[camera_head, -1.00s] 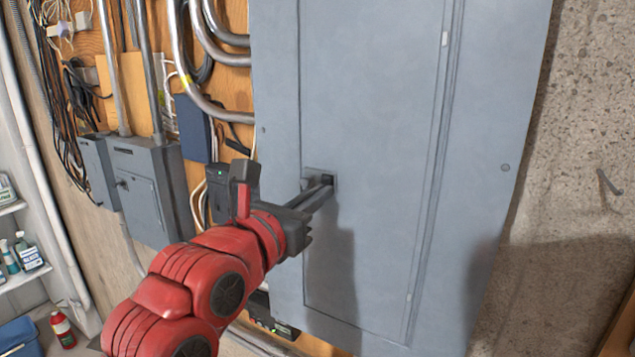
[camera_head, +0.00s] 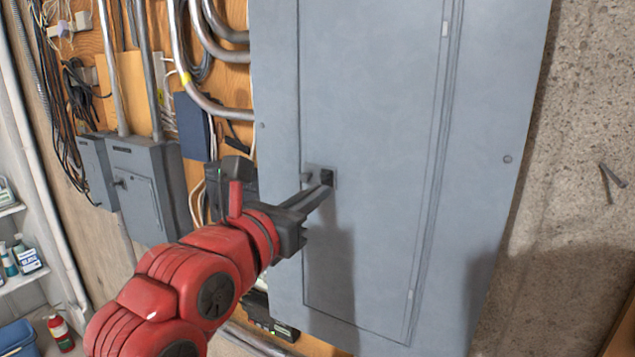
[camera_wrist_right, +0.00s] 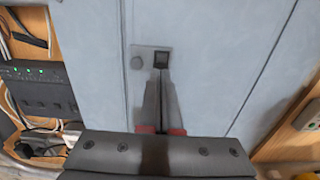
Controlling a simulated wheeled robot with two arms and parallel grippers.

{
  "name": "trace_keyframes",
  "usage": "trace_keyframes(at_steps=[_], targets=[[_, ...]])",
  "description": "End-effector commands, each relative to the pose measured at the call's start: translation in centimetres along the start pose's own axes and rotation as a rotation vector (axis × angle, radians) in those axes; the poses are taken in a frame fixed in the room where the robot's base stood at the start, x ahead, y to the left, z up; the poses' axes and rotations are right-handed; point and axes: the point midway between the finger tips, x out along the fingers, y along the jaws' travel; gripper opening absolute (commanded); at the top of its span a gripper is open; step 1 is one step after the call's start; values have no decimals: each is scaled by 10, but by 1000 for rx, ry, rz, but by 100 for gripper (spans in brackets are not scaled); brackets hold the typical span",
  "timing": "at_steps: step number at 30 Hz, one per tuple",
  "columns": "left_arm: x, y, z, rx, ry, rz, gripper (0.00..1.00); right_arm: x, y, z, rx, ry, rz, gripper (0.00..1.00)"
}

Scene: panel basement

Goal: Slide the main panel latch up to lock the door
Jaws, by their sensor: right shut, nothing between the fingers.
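The grey main panel door (camera_head: 375,130) is flush in its frame in the head view. My left gripper is not in view.
A smaller grey box (camera_head: 145,190) and conduits (camera_head: 153,70) are on the wooden wall to the left. A black device with green lights (camera_wrist_right: 40,85) is left of the panel. Bare concrete wall (camera_head: 580,130) lies to the right.

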Motion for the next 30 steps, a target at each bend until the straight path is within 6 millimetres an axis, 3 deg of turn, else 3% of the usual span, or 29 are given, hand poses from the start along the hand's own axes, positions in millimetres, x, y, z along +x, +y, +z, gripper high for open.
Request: trace_keyframes(at_steps=[18, 30], targets=[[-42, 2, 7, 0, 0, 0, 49, -54, 0, -3, 0, -2, 1, 0], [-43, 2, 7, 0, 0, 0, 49, -60, -1, 0, 0, -1, -1, 0]])
